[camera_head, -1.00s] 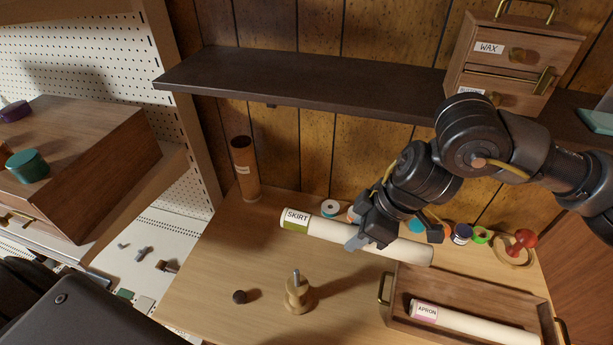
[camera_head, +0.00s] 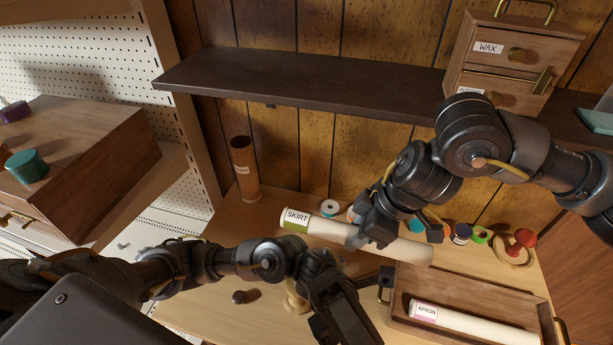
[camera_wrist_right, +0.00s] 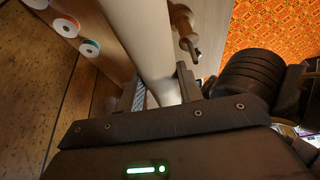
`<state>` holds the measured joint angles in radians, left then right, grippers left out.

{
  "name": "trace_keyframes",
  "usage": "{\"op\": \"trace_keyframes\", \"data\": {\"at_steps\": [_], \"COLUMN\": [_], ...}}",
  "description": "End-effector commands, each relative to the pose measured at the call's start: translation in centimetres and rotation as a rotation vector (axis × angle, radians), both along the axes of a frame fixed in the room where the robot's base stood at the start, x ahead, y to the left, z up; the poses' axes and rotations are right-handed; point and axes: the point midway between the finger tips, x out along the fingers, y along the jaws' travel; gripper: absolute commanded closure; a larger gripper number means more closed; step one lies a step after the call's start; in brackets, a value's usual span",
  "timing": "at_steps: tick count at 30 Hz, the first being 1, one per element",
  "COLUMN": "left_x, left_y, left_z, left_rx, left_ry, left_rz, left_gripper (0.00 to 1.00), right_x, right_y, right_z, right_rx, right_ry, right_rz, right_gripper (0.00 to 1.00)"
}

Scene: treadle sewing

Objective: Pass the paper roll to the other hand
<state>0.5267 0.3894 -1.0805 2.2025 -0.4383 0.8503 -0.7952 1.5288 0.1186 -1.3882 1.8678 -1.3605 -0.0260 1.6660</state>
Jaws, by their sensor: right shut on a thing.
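The paper roll (camera_head: 328,230), cream with a green-edged SKIRT label at its left end, is held above the table in the head view. My right gripper (camera_head: 370,236) is shut around its middle. In the right wrist view the pale roll (camera_wrist_right: 145,38) runs between the fingers (camera_wrist_right: 160,92). My left gripper (camera_head: 342,312) is in front of the roll, lower in the picture and apart from it.
A wooden tray (camera_head: 392,312) at right holds a second roll labelled APRON (camera_head: 470,323). A wooden spindle (camera_head: 296,298) is partly covered by my left arm, near a dark knob (camera_head: 240,297). Thread spools (camera_head: 461,233) line the back. A dark shelf (camera_head: 300,82) runs above.

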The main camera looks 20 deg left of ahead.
Motion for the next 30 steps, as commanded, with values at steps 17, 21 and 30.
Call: {"op": "trace_keyframes", "data": {"at_steps": [17,21,30], "left_x": [7.3,10.5,16.3], "left_y": [2.5,4.0,7.8], "left_z": [1.5,3.0,8.3], "left_rx": [0.274,0.36,0.512], "left_ry": [-0.963,-1.216,-1.682], "left_rz": [0.192,0.256,0.4], "left_gripper": [0.38,0.38,0.38], "right_x": [0.0,0.0,0.0], "right_y": [0.0,0.0,0.0], "right_z": [0.0,0.0,0.0], "right_rx": [0.0,0.0,0.0], "right_ry": [0.0,0.0,0.0], "right_rz": [-0.001,0.0,-0.001], "right_gripper": [0.86,0.86,0.86]}}
